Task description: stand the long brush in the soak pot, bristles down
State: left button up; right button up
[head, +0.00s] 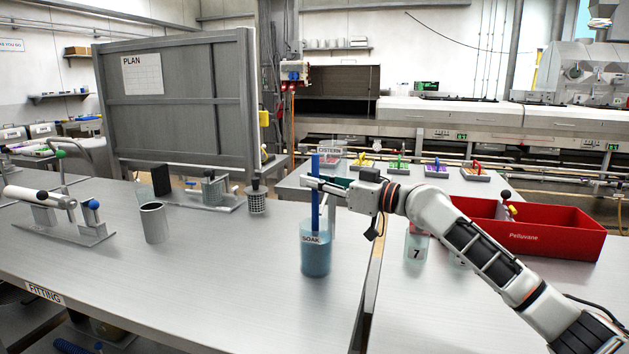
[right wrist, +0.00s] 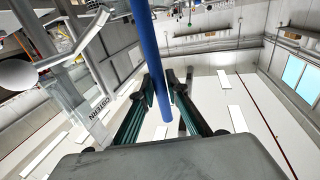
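The long brush shows as a blue handle (head: 315,164), upright above the soak pot (head: 316,262), a bluish cup labelled SOAK on the bench. The handle's lower part runs down to the pot's mouth behind the label. The bristles are not visible, and I cannot tell how deep they sit. My right gripper (head: 318,184) is closed around the handle above the pot. In the right wrist view, the blue handle (right wrist: 145,35) passes between the two converging fingers (right wrist: 161,80). My left gripper is not in view.
A grey metal cup (head: 154,222) and a perforated holder (head: 256,202) stand left on the bench. A red bin (head: 560,232) and a glass marked 7 (head: 416,250) are right. The bench front left of the pot is clear.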

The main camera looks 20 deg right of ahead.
jog(key=shift+o, duration=0.8)
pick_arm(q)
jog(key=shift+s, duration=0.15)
pick_arm(e)
jog(key=v, duration=1.2)
jog(key=shift+r, duration=0.15)
